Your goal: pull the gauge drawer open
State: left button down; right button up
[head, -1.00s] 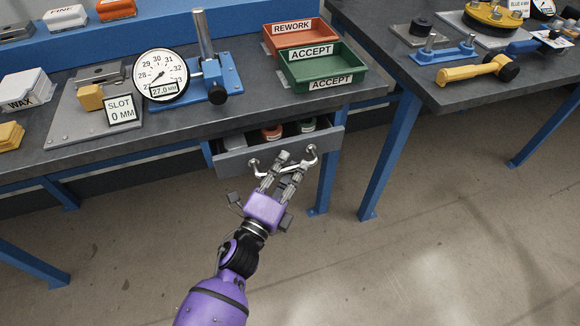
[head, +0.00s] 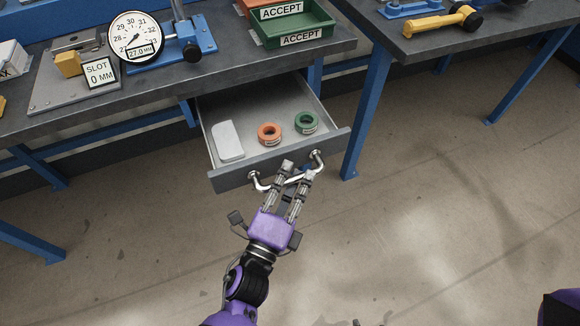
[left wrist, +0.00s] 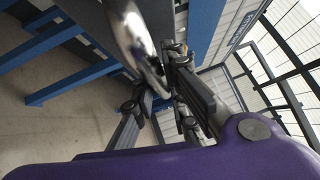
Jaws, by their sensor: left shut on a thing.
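The gauge drawer (head: 280,160) hangs under the workbench and stands well open in the head view. A white block (head: 228,141), an orange ring (head: 269,133) and a green ring (head: 306,122) lie inside it. A curved metal handle (head: 262,185) is on its front. My left gripper (head: 298,170) is shut on the handle, near its middle and right part. In the left wrist view the shiny handle (left wrist: 132,35) passes between the fingers (left wrist: 160,90).
The workbench (head: 30,122) above the drawer holds a dial gauge (head: 135,37) on a blue stand, a slot block plate and a green ACCEPT tray (head: 300,30). A second bench (head: 440,45) stands to the right. The floor in front is clear.

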pick_arm(q)
jog(key=shift+s, duration=0.15)
jog(key=c, duration=1.7)
grip_release()
jog(key=shift+s, duration=0.1)
jog(key=v, duration=1.2)
